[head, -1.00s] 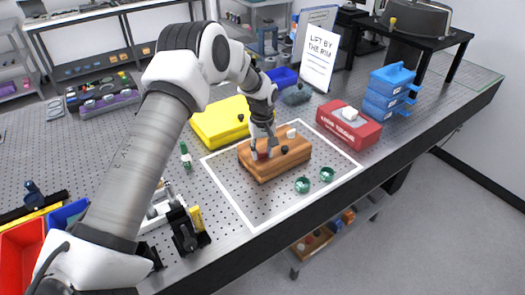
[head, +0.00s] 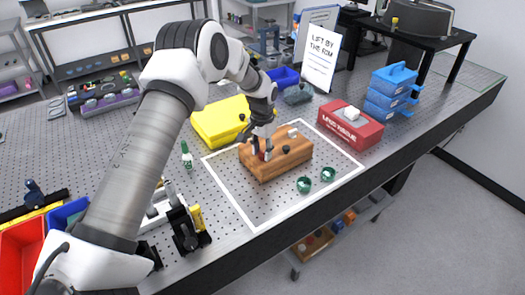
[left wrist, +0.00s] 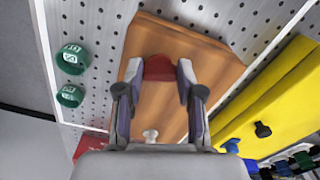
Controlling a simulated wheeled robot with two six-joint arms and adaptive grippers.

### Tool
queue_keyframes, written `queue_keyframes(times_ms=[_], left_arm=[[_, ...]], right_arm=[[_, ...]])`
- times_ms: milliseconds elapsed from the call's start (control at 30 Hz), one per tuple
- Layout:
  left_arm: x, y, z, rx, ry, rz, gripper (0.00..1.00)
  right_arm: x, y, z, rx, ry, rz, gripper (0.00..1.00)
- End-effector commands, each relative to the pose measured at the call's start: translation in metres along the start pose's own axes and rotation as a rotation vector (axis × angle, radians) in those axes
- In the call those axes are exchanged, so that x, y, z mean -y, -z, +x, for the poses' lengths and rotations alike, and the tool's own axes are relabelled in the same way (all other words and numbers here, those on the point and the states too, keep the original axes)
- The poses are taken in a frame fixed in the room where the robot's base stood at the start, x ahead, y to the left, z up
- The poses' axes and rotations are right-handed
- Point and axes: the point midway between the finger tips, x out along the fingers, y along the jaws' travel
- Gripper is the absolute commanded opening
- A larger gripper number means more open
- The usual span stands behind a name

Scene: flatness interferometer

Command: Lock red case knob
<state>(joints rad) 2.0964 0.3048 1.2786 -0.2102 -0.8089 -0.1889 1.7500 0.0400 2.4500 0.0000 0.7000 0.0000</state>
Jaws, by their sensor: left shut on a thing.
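A brown wooden case (head: 280,168) lies on the perforated table inside a white outline. Its red knob (left wrist: 158,68) is on the top face, near one end. My left gripper (head: 262,152) comes down over the case from above. Its fingers (left wrist: 158,85) are shut on the red knob, one on each side, and partly hide it in the head view. A black knob (head: 286,149) and a white knob (head: 293,133) also stand on the case; the white one shows in the left wrist view (left wrist: 151,135). My right gripper is out of view.
A yellow case (head: 215,122) lies behind the wooden one, and a red case (head: 350,128) lies to its right. Two green rings (head: 304,185) lie near the table's front edge. A green bottle (head: 187,156) stands left of the outline. Blue stacked boxes (head: 388,95) stand farther right.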

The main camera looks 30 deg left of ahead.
Motion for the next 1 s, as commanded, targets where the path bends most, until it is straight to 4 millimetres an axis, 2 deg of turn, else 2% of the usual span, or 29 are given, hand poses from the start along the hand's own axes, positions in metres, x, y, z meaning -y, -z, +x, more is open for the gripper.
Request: queue_keyframes(times_ms=[400, 1000], left_arm=[[0.0012, -0.0004, 0.0006, 0.002, -0.001, 0.237, 0.02], [0.0014, -0.0001, 0.0004, 0.001, 0.000, 0.278, 0.02]], right_arm=[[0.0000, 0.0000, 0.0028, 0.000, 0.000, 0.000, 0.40], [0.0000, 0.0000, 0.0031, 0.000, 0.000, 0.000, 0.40]])
